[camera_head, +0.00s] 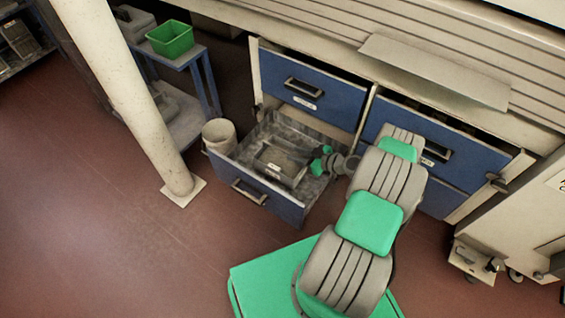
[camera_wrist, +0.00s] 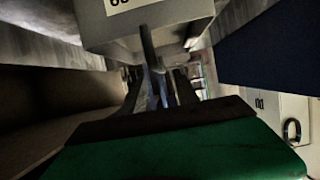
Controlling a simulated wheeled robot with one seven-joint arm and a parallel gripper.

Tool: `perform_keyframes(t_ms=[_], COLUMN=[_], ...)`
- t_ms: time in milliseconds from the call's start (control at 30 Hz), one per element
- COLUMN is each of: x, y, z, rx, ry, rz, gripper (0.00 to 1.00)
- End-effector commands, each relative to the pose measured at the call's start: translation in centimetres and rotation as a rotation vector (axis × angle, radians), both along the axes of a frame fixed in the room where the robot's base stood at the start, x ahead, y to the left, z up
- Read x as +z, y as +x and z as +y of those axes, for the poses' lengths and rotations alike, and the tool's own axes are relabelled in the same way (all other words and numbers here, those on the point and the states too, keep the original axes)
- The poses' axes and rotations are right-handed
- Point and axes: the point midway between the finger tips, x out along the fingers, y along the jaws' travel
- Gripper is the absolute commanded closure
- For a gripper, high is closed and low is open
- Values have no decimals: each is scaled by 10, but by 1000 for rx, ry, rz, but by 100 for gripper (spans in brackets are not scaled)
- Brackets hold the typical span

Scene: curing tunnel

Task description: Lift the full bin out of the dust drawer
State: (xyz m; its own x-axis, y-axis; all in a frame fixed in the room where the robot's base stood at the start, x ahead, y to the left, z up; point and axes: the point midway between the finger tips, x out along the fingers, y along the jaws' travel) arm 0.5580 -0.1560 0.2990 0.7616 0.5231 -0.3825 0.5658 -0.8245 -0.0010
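The dust drawer (camera_head: 243,188) is pulled out, its blue front towards the floor and its inside grey and dusty. The bin (camera_head: 284,164), a grey metal box with a small pale label on its front, sits inside it. Its top looks grey and filled, but the contents are too small to make out. My gripper (camera_head: 316,163) is low at the bin's right side, over the drawer. In the wrist view, the bin (camera_wrist: 150,25) is close ahead at the top, and a finger of my gripper (camera_wrist: 160,65) overlaps its lower edge. The finger gap and any contact are unclear.
A pale bucket (camera_head: 219,135) stands by the open drawer's left wall. A blue stand (camera_head: 205,80) holds a green bin (camera_head: 170,38). A cream post (camera_head: 130,90) rises left; floor (camera_head: 90,220) is clear.

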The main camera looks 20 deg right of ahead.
Motion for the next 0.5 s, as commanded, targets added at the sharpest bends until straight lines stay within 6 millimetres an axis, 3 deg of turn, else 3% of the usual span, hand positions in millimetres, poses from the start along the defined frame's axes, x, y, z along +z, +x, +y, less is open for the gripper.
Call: perform_keyframes(t_ms=[233,500], x=[-20,-19], y=[32,35], z=[22,22], rx=[4,-2], ry=[-1,-1], rz=[-1,0], gripper=[64,66])
